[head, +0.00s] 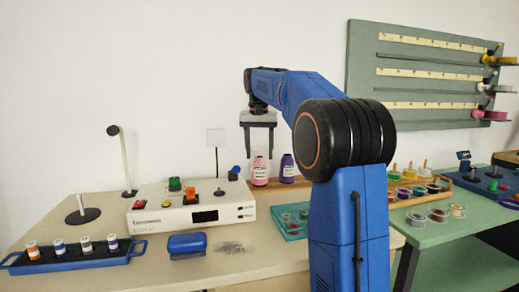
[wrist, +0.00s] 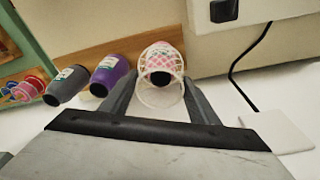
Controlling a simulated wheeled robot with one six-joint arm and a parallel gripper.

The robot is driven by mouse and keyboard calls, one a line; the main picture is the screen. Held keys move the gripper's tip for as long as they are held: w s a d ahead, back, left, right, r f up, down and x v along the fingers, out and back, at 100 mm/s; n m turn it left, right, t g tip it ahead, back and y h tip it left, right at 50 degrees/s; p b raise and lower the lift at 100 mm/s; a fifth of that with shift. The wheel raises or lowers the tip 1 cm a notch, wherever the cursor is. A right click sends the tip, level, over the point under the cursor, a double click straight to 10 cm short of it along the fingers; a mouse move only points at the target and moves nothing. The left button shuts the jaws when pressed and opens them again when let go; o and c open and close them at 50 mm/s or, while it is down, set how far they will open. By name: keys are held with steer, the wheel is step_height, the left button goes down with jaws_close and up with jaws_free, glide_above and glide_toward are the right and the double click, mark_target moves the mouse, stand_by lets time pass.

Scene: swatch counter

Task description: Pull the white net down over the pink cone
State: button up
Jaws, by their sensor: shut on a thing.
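The pink cone (head: 260,172) stands upright by the wall, at the left end of the wooden tray, with a pale label. In the wrist view the pink cone (wrist: 160,51) shows its dark top end towards me. The white net (wrist: 161,97) is an open mesh with a pale rim; it lies between my fingers and around the cone's upper part, as far as I can tell. Its lower edge is unclear. My gripper (head: 257,156) points down just above the cone. In the wrist view its fingers (wrist: 160,82) are on either side of the net, shut on it.
A purple cone (head: 287,169) stands close at the right; a grey one (wrist: 66,85) shows beyond it in the wrist view. A white control box (head: 190,206) with knobs and a dark cable is near at the left. A teal tray (head: 290,234) lies in front.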

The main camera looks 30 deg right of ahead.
mark_target(259, 162)
steer(key=shift+f, duration=2.1)
steer(key=o, duration=1.1)
steer(key=r, duration=0.5)
steer(key=s+a+r, duration=0.1)
steer(key=r, duration=0.5)
steer(key=s+r, duration=0.1)
steer(key=r, duration=0.5)
steer(key=shift+a, duration=0.3)
